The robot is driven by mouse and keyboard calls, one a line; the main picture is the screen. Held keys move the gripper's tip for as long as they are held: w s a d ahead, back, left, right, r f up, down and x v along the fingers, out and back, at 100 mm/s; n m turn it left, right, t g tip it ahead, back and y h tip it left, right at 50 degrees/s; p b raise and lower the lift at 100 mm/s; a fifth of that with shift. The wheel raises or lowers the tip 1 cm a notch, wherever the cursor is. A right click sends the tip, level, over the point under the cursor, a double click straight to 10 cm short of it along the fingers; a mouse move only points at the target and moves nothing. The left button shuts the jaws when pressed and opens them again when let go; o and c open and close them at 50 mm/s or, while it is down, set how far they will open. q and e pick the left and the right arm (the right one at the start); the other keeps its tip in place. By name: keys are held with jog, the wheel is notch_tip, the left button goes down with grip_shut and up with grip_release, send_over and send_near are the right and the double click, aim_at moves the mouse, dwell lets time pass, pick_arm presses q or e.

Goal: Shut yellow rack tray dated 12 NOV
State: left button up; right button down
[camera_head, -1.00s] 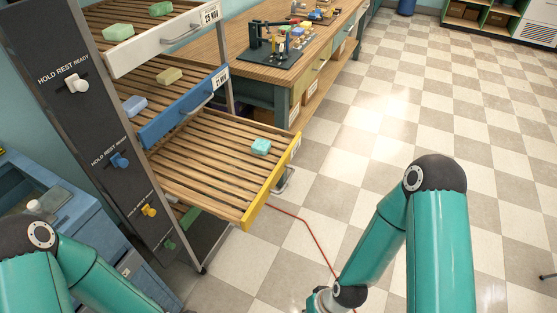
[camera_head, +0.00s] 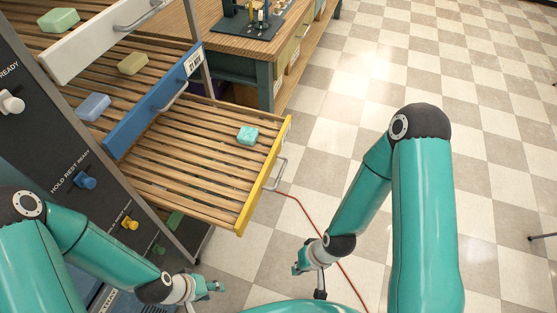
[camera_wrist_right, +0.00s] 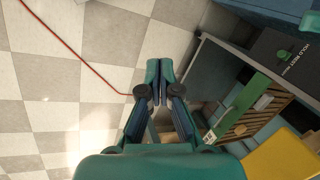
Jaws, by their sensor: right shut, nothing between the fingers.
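The yellow rack tray (camera_head: 262,185) is pulled out of the rack, with wooden slats and a silver handle (camera_head: 276,176) on its front. A turquoise soap bar (camera_head: 247,136) lies on its slats. The date on its label is not readable. Its yellow front (camera_wrist_right: 285,155) also shows at the lower right of the right wrist view. My right gripper (camera_head: 308,278) is below and right of the tray front in the head view, apart from it. In its wrist view the right gripper (camera_wrist_right: 160,68) is shut and empty. My left gripper (camera_head: 214,287) is low, below the tray in the head view; its jaws are too small to judge.
A blue tray (camera_head: 150,105) and a white tray (camera_head: 100,40) stick out above, with soap bars. A green tray front (camera_wrist_right: 245,108) is lower down. The rack post carries a yellow knob (camera_head: 130,223) and a blue knob (camera_head: 85,181). A red cable (camera_head: 305,212) crosses the open checkered floor.

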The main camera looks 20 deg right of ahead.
jog(key=m+t+y+b, duration=0.4)
jog(key=m+t+b, duration=0.15)
jog(key=m, duration=1.75)
send_near(272, 166)
jog(key=shift+g, duration=0.45)
jog(key=b+x, duration=0.1)
jog(key=x, duration=0.4)
jog(key=shift+w+a+f+b, duration=0.1)
jog(key=shift+w+a+b, duration=0.1)
jog(key=shift+w+b, duration=0.2)
jog(key=shift+w+a+f, duration=0.15)
jog(key=shift+a+f, duration=0.05)
